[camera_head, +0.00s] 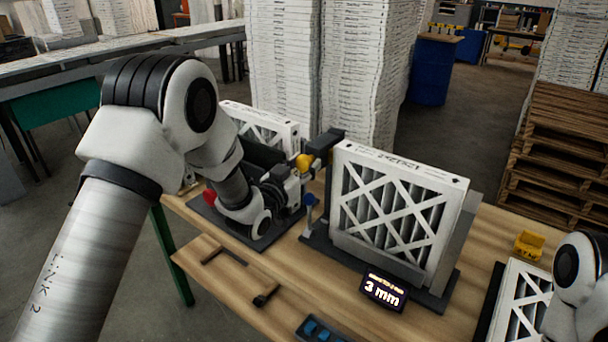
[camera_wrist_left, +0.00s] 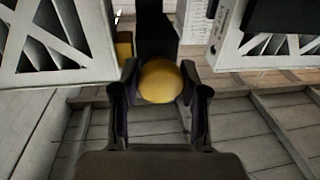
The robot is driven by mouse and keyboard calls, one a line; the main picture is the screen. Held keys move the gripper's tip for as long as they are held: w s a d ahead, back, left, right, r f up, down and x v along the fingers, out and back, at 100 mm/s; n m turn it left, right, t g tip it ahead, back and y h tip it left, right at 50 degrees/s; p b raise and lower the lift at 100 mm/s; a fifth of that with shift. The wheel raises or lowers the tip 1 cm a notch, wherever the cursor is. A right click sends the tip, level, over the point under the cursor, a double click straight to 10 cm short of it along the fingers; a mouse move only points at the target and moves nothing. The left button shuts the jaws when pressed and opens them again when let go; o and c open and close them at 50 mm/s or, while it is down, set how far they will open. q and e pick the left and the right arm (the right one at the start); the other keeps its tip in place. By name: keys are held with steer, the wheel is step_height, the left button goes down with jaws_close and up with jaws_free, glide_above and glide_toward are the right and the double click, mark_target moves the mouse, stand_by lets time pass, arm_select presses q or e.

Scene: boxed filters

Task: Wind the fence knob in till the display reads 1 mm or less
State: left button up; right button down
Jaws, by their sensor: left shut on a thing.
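The yellow fence knob (camera_head: 304,162) sits at the end of a dark fence bar (camera_head: 326,141), between two boxed filters. It also shows in the left wrist view (camera_wrist_left: 160,81). My left gripper (camera_head: 290,174) reaches in from the left, and in the wrist view its two fingers are closed on both sides of the knob. The display (camera_head: 384,291) at the table front reads 3 mm. A boxed filter (camera_head: 395,212) stands upright right of the knob. My right arm shows at the right edge; its gripper is out of view.
Another filter (camera_head: 262,128) stands behind my left arm. A red knob (camera_head: 209,196), a hammer-like tool (camera_head: 266,295), a blue-and-black tray (camera_head: 318,330) and a yellow bin (camera_head: 528,245) are on the wooden table (camera_head: 222,287). Tall stacks of boxes (camera_head: 283,70) stand behind.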

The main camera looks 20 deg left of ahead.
arm_select(q)
steer(key=m+b, duration=0.3)
steer(key=b, duration=0.1)
steer(key=m+b, duration=0.3)
steer(key=shift+f+m+h+b, duration=0.2)
steer(key=shift+m+h+b, duration=0.1)
steer(key=shift+h+b, duration=0.1)
steer(key=shift+r+m+b, duration=0.1)
steer(key=shift+m+b, duration=0.8)
steer(key=shift+b, duration=0.05)
steer(key=shift+a+r+m+b, duration=0.1)
steer(key=shift+r+m+b, duration=0.05)
steer(key=shift+m+b, duration=0.3)
steer(key=o, duration=1.1)
steer(key=shift+o, duration=0.2)
